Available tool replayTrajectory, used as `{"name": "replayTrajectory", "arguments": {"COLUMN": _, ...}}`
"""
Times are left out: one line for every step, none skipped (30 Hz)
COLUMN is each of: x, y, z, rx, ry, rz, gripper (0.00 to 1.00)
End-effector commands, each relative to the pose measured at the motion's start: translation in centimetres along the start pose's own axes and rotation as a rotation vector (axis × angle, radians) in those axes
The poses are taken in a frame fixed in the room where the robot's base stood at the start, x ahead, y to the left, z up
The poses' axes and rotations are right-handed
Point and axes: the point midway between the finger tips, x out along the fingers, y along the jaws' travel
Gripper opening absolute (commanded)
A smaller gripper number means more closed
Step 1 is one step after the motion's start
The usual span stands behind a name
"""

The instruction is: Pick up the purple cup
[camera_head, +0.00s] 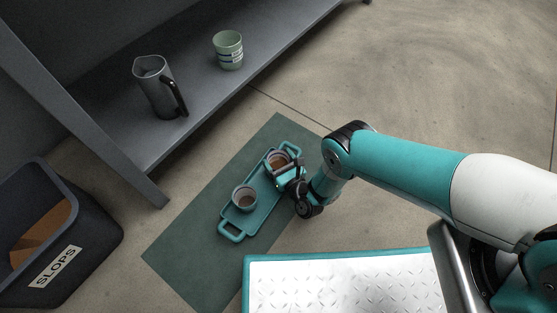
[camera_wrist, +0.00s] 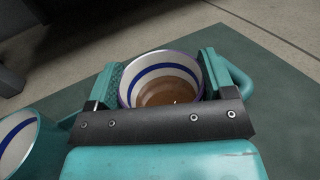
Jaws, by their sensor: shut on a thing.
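The purple cup (camera_wrist: 160,62) sits between the jaws of my gripper (camera_wrist: 161,88) in the wrist view. Its rim is purple, its inside is white with blue bands, and brown liquid lies in it. In the head view the cup (camera_head: 278,158) is at the far end of the teal tray (camera_head: 266,212), partly hidden by my gripper (camera_head: 283,168). The jaws are shut on its sides. I cannot tell whether its base touches the tray.
A teal cup (camera_head: 244,198) with brown liquid stands on the tray's near end; it also shows in the wrist view (camera_wrist: 22,145). The tray lies on a green mat (camera_head: 185,250). A shelf holds a grey jug (camera_head: 155,88) and pale green cup (camera_head: 228,50). A slops bin (camera_head: 95,235) stands left.

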Motion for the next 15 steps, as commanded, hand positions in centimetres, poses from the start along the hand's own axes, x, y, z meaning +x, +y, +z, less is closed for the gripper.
{"name": "replayTrajectory", "arguments": {"x": 0.1, "y": 0.0, "z": 0.6, "rx": 0.0, "ry": -0.002, "rz": -0.001, "gripper": 0.42}}
{"name": "replayTrajectory", "arguments": {"x": 0.1, "y": 0.0, "z": 0.8, "rx": 0.0, "ry": -0.002, "rz": -0.001, "gripper": 0.42}}
{"name": "replayTrajectory", "arguments": {"x": 0.1, "y": 0.0, "z": 1.1, "rx": 0.0, "ry": -0.003, "rz": -0.001, "gripper": 0.42}}
{"name": "replayTrajectory", "arguments": {"x": 0.1, "y": 0.0, "z": 1.4, "rx": 0.0, "ry": -0.003, "rz": -0.001, "gripper": 0.42}}
{"name": "replayTrajectory", "arguments": {"x": 0.1, "y": 0.0, "z": 1.6, "rx": -0.001, "ry": -0.003, "rz": -0.001, "gripper": 0.42}}
{"name": "replayTrajectory", "arguments": {"x": 0.1, "y": 0.0, "z": 2.0, "rx": -0.001, "ry": -0.003, "rz": -0.001, "gripper": 0.42}}
{"name": "replayTrajectory", "arguments": {"x": 0.1, "y": 0.0, "z": 2.4, "rx": -0.001, "ry": -0.003, "rz": -0.001, "gripper": 0.42}}
{"name": "replayTrajectory", "arguments": {"x": 0.1, "y": 0.0, "z": 2.7, "rx": -0.001, "ry": -0.004, "rz": -0.001, "gripper": 0.42}}
{"name": "replayTrajectory", "arguments": {"x": 0.1, "y": 0.0, "z": 3.2, "rx": -0.001, "ry": -0.004, "rz": -0.001, "gripper": 0.42}}
{"name": "replayTrajectory", "arguments": {"x": 0.1, "y": 0.0, "z": 3.6, "rx": -0.001, "ry": -0.004, "rz": -0.001, "gripper": 0.42}}
{"name": "replayTrajectory", "arguments": {"x": 0.1, "y": 0.0, "z": 4.0, "rx": -0.001, "ry": -0.004, "rz": -0.001, "gripper": 0.42}}
{"name": "replayTrajectory", "arguments": {"x": 0.1, "y": 0.0, "z": 4.5, "rx": -0.001, "ry": -0.003, "rz": -0.001, "gripper": 0.42}}
{"name": "replayTrajectory", "arguments": {"x": 0.1, "y": 0.0, "z": 5.0, "rx": -0.001, "ry": -0.003, "rz": -0.001, "gripper": 0.42}}
{"name": "replayTrajectory", "arguments": {"x": 0.1, "y": 0.0, "z": 5.4, "rx": 0.0, "ry": -0.003, "rz": 0.0, "gripper": 0.42}}
{"name": "replayTrajectory", "arguments": {"x": 0.1, "y": 0.0, "z": 6.0, "rx": 0.0, "ry": -0.003, "rz": 0.0, "gripper": 0.42}}
